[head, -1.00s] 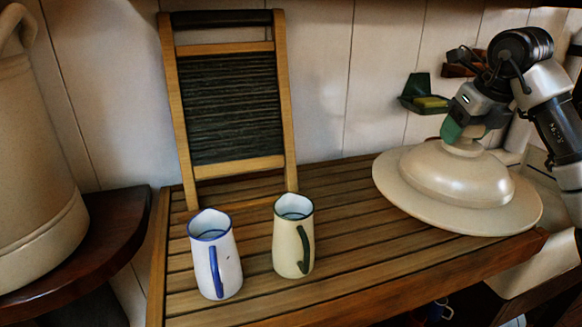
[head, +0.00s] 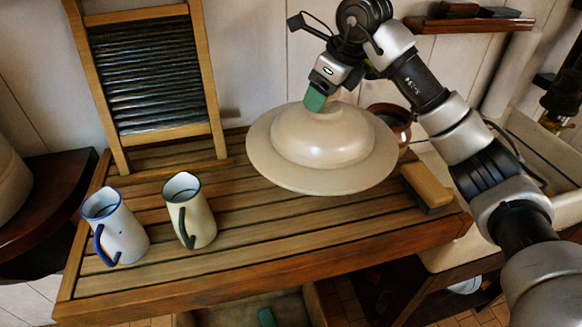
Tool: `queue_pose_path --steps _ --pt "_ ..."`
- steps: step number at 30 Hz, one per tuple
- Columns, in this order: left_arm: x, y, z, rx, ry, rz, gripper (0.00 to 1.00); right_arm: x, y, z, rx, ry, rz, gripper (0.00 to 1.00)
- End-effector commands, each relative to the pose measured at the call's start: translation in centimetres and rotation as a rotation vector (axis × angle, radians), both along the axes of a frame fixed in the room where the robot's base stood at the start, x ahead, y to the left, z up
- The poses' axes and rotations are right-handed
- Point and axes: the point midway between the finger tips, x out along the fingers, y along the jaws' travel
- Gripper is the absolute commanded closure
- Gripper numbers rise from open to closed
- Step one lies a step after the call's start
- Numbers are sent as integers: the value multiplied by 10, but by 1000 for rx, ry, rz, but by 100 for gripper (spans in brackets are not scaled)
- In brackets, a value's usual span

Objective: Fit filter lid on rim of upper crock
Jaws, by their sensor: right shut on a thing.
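The filter lid (head: 325,145) is a wide cream disc with a raised dome and a knob on top. My right gripper (head: 316,100), with green finger pads, is shut on the knob from above. The lid is dome side up over the back right of the slatted wooden board; how high it hangs is hard to tell. At the left edge, part of a pale stoneware vessel (head: 10,185), perhaps the crock, stands on a dark wooden shelf (head: 60,190). Its rim is out of view. My left gripper is not in view.
A white blue-rimmed jug (head: 122,235) and a cream green-handled jug (head: 199,222) stand on the slatted board (head: 270,240). A washboard (head: 155,80) leans at the back. A copper pot (head: 400,130) and a wooden brush (head: 427,186) are right of the lid.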

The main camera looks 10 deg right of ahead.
Motion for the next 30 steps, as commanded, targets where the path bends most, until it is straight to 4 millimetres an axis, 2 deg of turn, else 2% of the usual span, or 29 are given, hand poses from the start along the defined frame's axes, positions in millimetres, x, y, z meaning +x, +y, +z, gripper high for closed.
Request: queue_pose_path --steps 2,12,17,24,30 --pt "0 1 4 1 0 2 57 0 6 0 4 -5 16 100" --pt "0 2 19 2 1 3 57 0 7 -47 5 -3 21 100" --pt "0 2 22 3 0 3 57 0 7 -58 5 -5 19 100" --pt "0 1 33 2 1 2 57 0 8 -87 5 -3 20 100" --pt "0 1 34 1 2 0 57 0 7 -97 4 -8 19 100"
